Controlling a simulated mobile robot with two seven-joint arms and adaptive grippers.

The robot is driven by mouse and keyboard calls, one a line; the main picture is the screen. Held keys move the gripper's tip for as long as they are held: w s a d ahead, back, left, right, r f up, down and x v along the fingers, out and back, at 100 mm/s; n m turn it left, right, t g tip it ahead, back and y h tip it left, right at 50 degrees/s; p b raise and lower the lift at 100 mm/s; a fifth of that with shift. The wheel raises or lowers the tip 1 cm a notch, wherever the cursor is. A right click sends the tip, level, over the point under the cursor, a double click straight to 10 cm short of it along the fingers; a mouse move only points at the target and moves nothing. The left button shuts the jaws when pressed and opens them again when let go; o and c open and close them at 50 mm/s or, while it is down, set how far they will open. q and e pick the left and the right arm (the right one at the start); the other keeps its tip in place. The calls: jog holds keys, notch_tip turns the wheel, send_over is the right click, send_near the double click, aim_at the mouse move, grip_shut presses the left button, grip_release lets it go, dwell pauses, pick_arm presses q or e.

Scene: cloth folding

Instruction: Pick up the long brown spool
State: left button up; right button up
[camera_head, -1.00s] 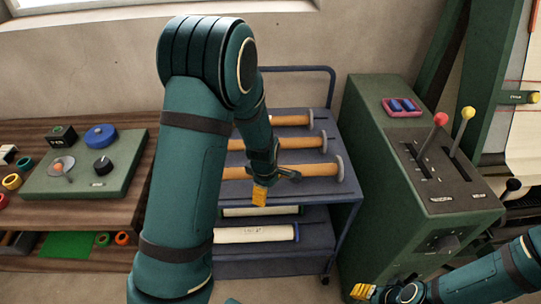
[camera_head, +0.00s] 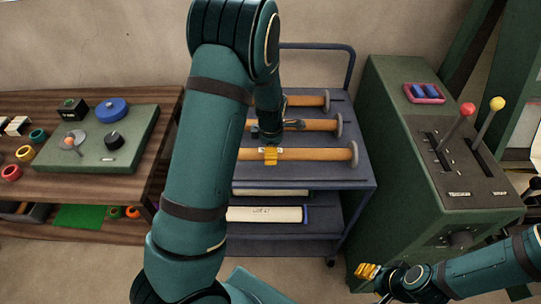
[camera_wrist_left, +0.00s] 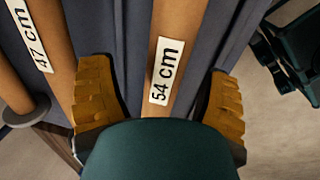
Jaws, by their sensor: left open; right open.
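The long brown spool (camera_head: 320,155) lies across the front of the cart's top shelf, with a grey flange at its right end. In the left wrist view it (camera_wrist_left: 178,45) carries a "54 cm" label. My left gripper (camera_head: 271,155) is at this spool. Its open yellow fingers (camera_wrist_left: 160,100) stand on either side of the spool, with a gap to each side. The spool's left part is hidden behind my left arm. My right gripper (camera_head: 368,271) is open and empty at the lower right, away from the cart.
A shorter "47 cm" spool (camera_wrist_left: 55,40) lies beside it, and another spool (camera_head: 308,101) lies farther back. A white roll (camera_head: 265,214) is on the cart's lower shelf. A green lever console (camera_head: 395,150) stands right of the cart, a wooden table (camera_head: 60,190) left.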

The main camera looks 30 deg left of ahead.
pick_arm(q)
notch_tip(320, 180, down, 5)
jog(key=shift+a+f+b, duration=0.1)
jog(key=shift+f+b, duration=0.05)
jog(key=shift+b, duration=0.55)
grip_shut()
